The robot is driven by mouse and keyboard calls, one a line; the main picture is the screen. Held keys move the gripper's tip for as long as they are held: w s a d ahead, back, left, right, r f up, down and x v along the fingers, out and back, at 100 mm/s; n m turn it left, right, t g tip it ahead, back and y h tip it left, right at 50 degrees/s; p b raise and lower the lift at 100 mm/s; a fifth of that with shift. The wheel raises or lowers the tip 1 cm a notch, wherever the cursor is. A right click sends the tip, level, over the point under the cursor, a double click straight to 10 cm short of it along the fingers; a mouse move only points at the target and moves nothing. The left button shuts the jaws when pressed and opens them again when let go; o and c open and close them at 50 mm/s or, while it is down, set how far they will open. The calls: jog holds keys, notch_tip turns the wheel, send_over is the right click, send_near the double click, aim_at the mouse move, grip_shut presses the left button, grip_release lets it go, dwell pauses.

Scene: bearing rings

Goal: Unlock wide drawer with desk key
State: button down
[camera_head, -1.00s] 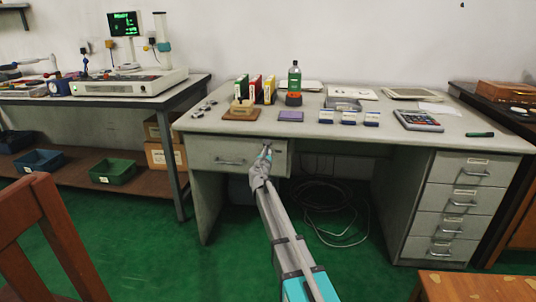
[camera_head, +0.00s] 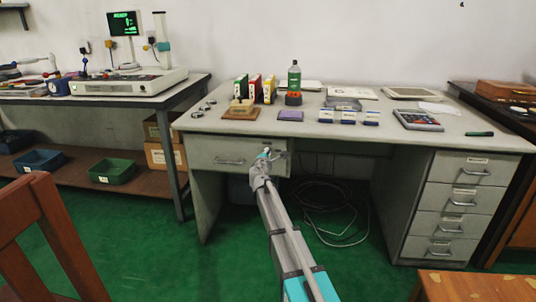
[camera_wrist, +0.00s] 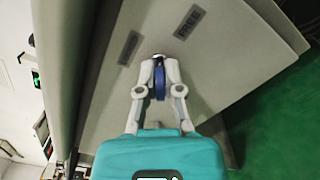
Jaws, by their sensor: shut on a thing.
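My gripper (camera_head: 273,156) is at the right end of this front. In the wrist view my gripper (camera_wrist: 158,68) is shut on the desk key, whose blue head (camera_wrist: 160,82) shows between the fingers. The key points at a small round lock (camera_wrist: 158,57) on the drawer front (camera_wrist: 215,70). The key's shaft is hidden, so I cannot tell how deep it sits.
Two small labels flank the lock; one (camera_wrist: 188,22) seems to read FREE. A drawer column (camera_head: 455,205) stands right. Cables (camera_head: 325,210) lie in the open knee space.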

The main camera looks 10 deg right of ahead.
jog(key=m, duration=0.6)
jog(key=shift+d+f+m, duration=0.1)
jog(key=shift+d+m, duration=0.05)
jog(key=shift+m, duration=0.15)
dwell(0.3)
jog(key=c, duration=0.8)
grip_release()
jog(key=shift+s, duration=0.15)
jog(key=v, duration=1.2)
